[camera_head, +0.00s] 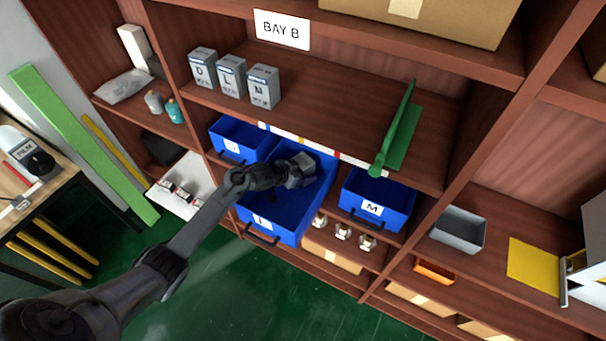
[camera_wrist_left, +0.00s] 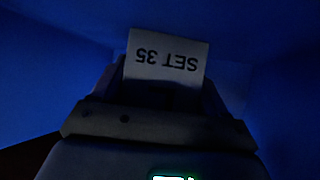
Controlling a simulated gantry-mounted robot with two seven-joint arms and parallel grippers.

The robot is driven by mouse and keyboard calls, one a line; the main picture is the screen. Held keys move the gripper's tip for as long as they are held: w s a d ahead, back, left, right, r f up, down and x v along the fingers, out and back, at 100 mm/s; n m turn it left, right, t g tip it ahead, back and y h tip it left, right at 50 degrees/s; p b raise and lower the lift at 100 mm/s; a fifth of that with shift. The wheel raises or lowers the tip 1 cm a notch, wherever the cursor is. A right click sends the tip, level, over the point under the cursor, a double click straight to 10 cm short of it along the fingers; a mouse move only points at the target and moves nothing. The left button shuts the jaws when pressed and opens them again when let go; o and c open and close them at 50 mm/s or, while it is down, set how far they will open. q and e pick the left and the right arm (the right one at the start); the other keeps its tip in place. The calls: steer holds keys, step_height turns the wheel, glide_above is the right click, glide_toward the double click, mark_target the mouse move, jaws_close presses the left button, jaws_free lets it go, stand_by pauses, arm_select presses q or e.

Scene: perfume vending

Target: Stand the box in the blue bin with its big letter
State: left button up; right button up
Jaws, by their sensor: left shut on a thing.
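My left gripper (camera_head: 296,172) is down inside the middle blue bin (camera_head: 309,207), which juts out further than its neighbours. In the left wrist view it is shut on a pale box (camera_wrist_left: 165,62) whose visible face reads "SET 35" upside down. Blue bin walls surround the box in that view; whether it touches the floor I cannot tell. The middle bin's front label is too small to read surely. The right blue bin (camera_head: 402,203) is marked M. The left blue bin (camera_head: 238,131) has an unclear label. My right gripper is out of view.
Grey boxes lettered O (camera_head: 203,68), L (camera_head: 231,75) and M (camera_head: 264,86) stand on the shelf above, under the BAY B sign (camera_head: 282,30). A green angled piece (camera_head: 398,135) lies at that shelf's right. The shelf edge overhangs the bins closely. Small bottles (camera_head: 343,231) stand below.

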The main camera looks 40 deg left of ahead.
mark_target(303, 170)
arm_select(q)
steer(key=o, duration=1.2)
steer(key=shift+r, duration=0.15)
steer(key=p+v, duration=0.1)
steer(key=v, duration=0.3)
steer(key=shift+s+a+r, duration=0.1)
steer(key=shift+s+r, duration=0.05)
steer(key=shift+s, duration=0.05)
steer(key=shift+s+a+r, duration=0.1)
steer(key=shift+s+r, duration=0.15)
steer(key=shift+s, duration=0.1)
